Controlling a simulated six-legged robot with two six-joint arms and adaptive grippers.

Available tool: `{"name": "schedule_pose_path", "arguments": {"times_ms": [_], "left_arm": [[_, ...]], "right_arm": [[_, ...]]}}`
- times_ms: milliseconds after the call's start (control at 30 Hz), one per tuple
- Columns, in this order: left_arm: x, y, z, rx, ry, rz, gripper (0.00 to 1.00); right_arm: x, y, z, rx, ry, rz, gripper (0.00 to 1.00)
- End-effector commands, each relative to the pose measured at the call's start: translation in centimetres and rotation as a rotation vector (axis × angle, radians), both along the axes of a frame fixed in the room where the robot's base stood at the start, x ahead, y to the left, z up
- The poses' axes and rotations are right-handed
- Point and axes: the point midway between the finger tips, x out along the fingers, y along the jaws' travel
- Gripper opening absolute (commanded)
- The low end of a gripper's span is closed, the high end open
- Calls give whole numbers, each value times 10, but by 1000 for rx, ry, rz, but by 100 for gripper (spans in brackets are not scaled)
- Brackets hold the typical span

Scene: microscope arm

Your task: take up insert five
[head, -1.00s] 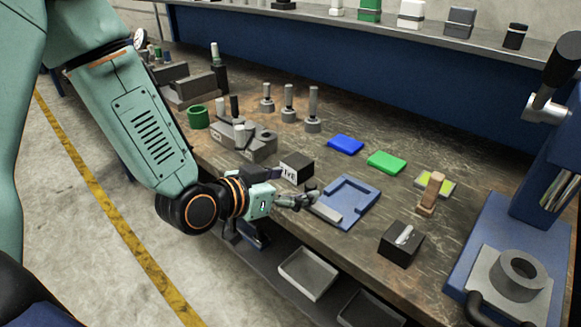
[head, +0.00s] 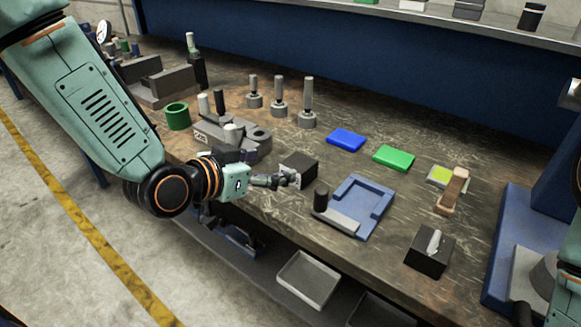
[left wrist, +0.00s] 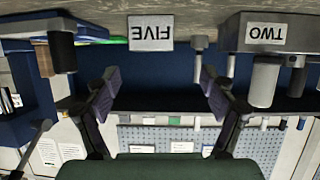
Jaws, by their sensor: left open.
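Insert five is a dark block (head: 302,164) near the front edge of the bench in the head view. Its white label reading FIVE (left wrist: 151,32) shows at the top of the left wrist view, where the picture is upside down. My left gripper (head: 287,180) is in front of the block's labelled face and partly covers it in the head view. In the left wrist view its two fingers (left wrist: 158,90) are spread with nothing between them, and the label lies above the gap. Whether a fingertip touches the block I cannot tell. My right gripper is not in view.
A grey block labelled TWO (left wrist: 266,32) stands beside insert five, with pegs. A blue fixture (head: 372,192) with a dark cylinder (head: 320,200) lies to the right. Behind are grey posts (head: 279,95), a blue block (head: 346,140) and a green block (head: 394,158). A tray (head: 308,280) sits below.

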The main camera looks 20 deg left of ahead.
Motion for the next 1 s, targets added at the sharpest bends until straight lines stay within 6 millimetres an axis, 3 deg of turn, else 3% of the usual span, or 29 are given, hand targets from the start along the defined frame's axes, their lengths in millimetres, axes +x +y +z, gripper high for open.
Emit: {"name": "schedule_pose_path", "arguments": {"times_ms": [467, 733, 1000], "left_arm": [[19, -14, -13, 2, 0, -2, 83], [43, -24, -37, 6, 0, -5, 83], [60, -29, -41, 1, 1, -1, 83]], "right_arm": [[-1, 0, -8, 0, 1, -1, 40], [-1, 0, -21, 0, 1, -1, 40], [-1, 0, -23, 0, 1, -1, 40]]}}
